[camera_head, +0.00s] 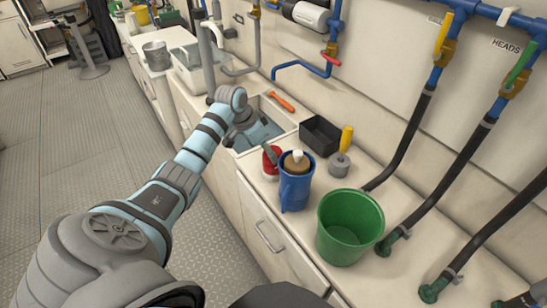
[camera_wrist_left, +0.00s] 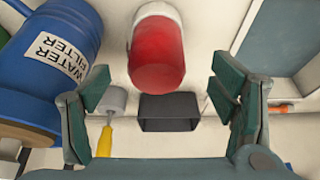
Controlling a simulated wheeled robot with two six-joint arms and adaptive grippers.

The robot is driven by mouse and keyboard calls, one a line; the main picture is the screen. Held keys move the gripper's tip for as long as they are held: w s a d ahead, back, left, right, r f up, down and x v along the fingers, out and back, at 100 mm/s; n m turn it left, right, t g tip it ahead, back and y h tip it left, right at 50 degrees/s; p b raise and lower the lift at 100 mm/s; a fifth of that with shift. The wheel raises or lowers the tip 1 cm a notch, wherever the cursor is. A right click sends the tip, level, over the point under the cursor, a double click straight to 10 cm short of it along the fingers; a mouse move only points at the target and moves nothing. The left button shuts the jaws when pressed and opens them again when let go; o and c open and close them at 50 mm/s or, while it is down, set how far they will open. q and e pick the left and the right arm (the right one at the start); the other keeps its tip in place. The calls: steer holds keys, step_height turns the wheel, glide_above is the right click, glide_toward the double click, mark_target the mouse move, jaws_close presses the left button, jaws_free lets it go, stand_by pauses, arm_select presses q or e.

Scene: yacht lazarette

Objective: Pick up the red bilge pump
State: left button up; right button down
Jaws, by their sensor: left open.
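The red bilge pump (camera_head: 270,161) stands on the counter between the sink and the blue water filter, which partly hides it in the head view. In the left wrist view the red and white pump (camera_wrist_left: 157,58) shows at top centre, ahead of the gap between my fingers. My left gripper (camera_head: 262,140) is above and beside the pump. In the wrist view my left gripper (camera_wrist_left: 162,98) is open, with its fingers spread wide and nothing between the pads. My right gripper is not in view.
The blue water filter (camera_head: 296,187) stands close to the pump. A green bucket (camera_head: 350,228), a yellow-handled tool (camera_head: 341,163) and a black bin (camera_head: 321,135) are nearby. The sink (camera_head: 262,127) lies behind the pump, with an orange-handled tool (camera_head: 281,101) beyond. Pipes and hoses line the right wall.

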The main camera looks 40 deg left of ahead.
arm_select(q)
steer(key=x, duration=0.2)
steer(key=b+x, duration=0.1)
steer(key=x, duration=0.3)
steer(key=shift+w+d+r+b, duration=0.15)
steer(key=shift+w+d+b, duration=0.15)
steer(key=shift+w+b, duration=0.05)
steer(key=c, duration=0.4)
steer(key=shift+r, duration=0.1)
steer(key=c, duration=1.4)
steer(key=shift+o, duration=0.2)
steer(key=shift+r, duration=0.1)
